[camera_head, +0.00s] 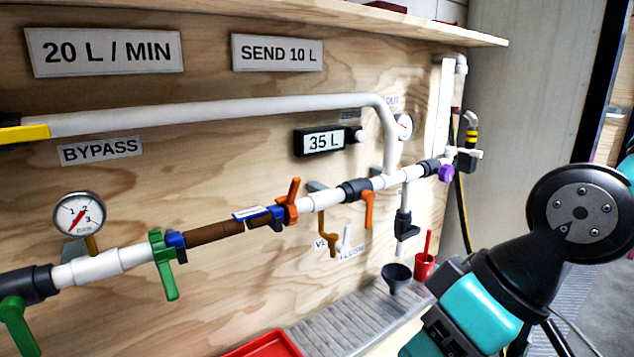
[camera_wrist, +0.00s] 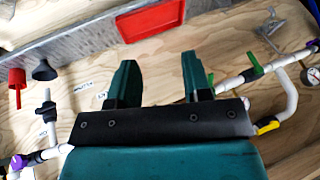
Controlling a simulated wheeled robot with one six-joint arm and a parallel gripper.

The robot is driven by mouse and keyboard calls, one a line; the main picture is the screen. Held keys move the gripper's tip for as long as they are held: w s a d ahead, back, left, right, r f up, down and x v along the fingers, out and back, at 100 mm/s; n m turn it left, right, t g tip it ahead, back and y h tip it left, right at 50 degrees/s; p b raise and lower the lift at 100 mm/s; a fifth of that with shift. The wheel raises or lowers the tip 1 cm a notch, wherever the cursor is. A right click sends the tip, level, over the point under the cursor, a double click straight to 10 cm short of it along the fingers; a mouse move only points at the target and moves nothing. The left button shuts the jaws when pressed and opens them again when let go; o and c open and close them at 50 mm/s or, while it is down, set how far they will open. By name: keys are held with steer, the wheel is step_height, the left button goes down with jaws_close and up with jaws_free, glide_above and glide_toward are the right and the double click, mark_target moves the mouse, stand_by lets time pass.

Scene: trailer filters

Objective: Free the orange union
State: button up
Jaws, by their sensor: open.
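The orange union (camera_head: 289,204) is a ring with wing handles on the white pipe run in the head view. It sits at the right end of the brown filter (camera_head: 215,231), next to a blue collar (camera_head: 277,217). A green winged union (camera_head: 161,262) is at the filter's left end. My gripper (camera_wrist: 160,65) shows in the wrist view with its two dark green fingers apart and nothing between them. The orange union is not visible in the wrist view; my gripper's body covers part of the pipe run there. My fingers cannot be made out in the head view.
An orange-handled valve (camera_head: 368,207) is just right of the union. Brown and white handles hang below the pipe. A bypass pipe (camera_head: 220,113) runs above. A red tray (camera_head: 265,346), grey drain shelf (camera_head: 340,318), black funnel (camera_head: 397,276) and red cup (camera_head: 424,266) are below.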

steer(key=w+a+t+y+b, duration=0.1)
steer(key=w+a+t+y, duration=0.15)
steer(key=w, duration=0.35)
steer(key=w+a+t+y, duration=0.1)
steer(key=w+a+t, duration=0.2)
steer(key=w, duration=0.2)
steer(key=t, duration=0.8)
glide_toward(295, 190)
steer(key=shift+m+y, duration=0.3)
steer(key=shift+y, duration=0.15)
steer(key=p+x, duration=0.3)
steer(key=x, duration=0.3)
steer(key=p+x, duration=0.3)
steer(key=x, duration=0.3)
steer(key=shift+w+d+f+p, duration=0.15)
steer(key=shift+w+f+p, duration=0.05)
steer(key=shift+w+p, duration=0.1)
jaws_close()
